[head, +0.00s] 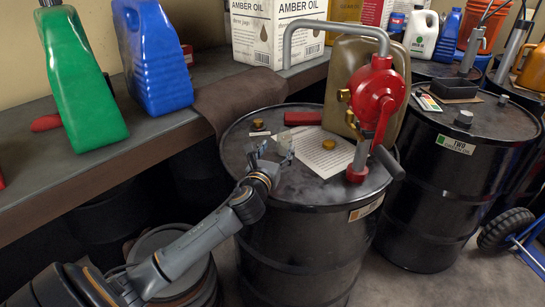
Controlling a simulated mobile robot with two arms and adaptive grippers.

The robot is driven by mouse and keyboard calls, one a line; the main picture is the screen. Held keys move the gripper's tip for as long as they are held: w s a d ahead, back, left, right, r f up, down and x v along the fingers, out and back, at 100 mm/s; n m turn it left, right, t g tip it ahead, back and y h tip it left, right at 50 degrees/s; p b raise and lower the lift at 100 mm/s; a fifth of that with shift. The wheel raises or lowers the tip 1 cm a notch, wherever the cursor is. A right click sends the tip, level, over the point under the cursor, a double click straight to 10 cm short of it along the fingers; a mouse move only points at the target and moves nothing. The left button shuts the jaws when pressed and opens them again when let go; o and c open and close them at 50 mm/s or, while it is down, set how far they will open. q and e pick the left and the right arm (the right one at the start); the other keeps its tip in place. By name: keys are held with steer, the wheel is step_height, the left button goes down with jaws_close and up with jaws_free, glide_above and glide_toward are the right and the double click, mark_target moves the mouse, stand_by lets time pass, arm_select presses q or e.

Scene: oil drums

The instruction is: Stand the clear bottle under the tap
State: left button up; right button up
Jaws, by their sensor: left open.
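A red hand pump (376,100) stands on the near black drum (300,240). Its grey bent spout pipe (335,27) arches to the left, and its open end points down over the back of the drum top. I take this spout as the tap. My left gripper (273,153) is open above the left part of the drum top, in front of and below the spout end. I cannot make out a clear bottle. My right gripper is not in view.
A paper sheet (322,155), red block (303,118), brass cap (328,144) and tan can (348,75) are on the drum. Green (82,80) and blue jugs (155,60) stand on the bench (160,130). A second drum (430,190) stands right.

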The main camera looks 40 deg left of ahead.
arm_select(q)
steer(key=shift+v, duration=1.95)
